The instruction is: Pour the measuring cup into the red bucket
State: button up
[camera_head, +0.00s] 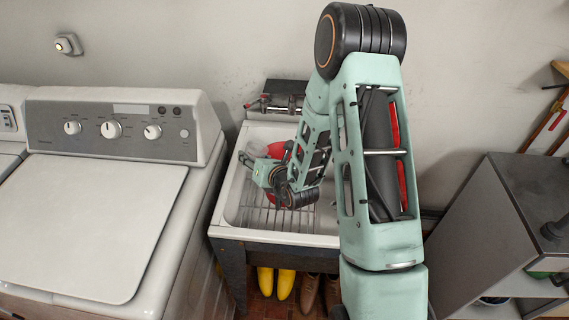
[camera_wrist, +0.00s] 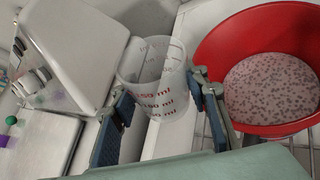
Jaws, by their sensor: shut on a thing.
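The measuring cup (camera_wrist: 158,98) is clear with red markings and stands between the two fingers of my gripper (camera_wrist: 163,104) in the wrist view. The fingers are shut on it from both sides. Its contents are hard to make out. The red bucket (camera_wrist: 216,52) is just right of the cup, apart from it, with its mouth open. A pale surface with dark speckles shows inside it. In the head view my gripper (camera_head: 262,168) is over the left part of the tub, and my arm hides most of the red bucket (camera_head: 277,150).
The white utility tub (camera_head: 280,239) has a wire rack (camera_head: 262,217) in it and a faucet (camera_head: 284,103) at the back. A washing machine (camera_head: 110,215) stands close on the left. A grey cabinet (camera_head: 480,225) is at the right. Yellow boots (camera_head: 276,281) stand under the tub.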

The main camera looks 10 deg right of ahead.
jog(key=shift+s+a+f+b, duration=0.1)
jog(key=shift+f+b, duration=0.45)
jog(key=shift+b, duration=0.3)
jog(key=shift+f+b, duration=0.1)
jog(key=shift+b, duration=0.45)
jog(key=b, duration=0.3)
jog(key=shift+a+r, duration=0.25)
jog(key=shift+r, duration=0.15)
jog(key=b, duration=0.3)
jog(key=shift+f+n, duration=0.15)
jog(key=shift+n, duration=0.25)
jog(key=shift+a+h+b, duration=0.15)
jog(key=shift+h+b, duration=0.15)
jog(key=shift+b, duration=0.7)
jog(key=b, duration=0.4)
jog(key=shift+a+f, duration=0.1)
jog(key=shift+f, duration=0.05)
jog(key=b, duration=0.4)
jog(key=shift+a+n+b, duration=0.25)
jog(key=shift+n+b, duration=0.1)
jog(key=shift+n, duration=0.05)
jog(key=b, duration=0.3)
jog(key=shift+s+f+t+h, duration=0.1)
jog(key=shift+f+t+h, duration=0.05)
jog(key=shift+t+h, duration=0.15)
jog(key=shift+p, duration=0.35)
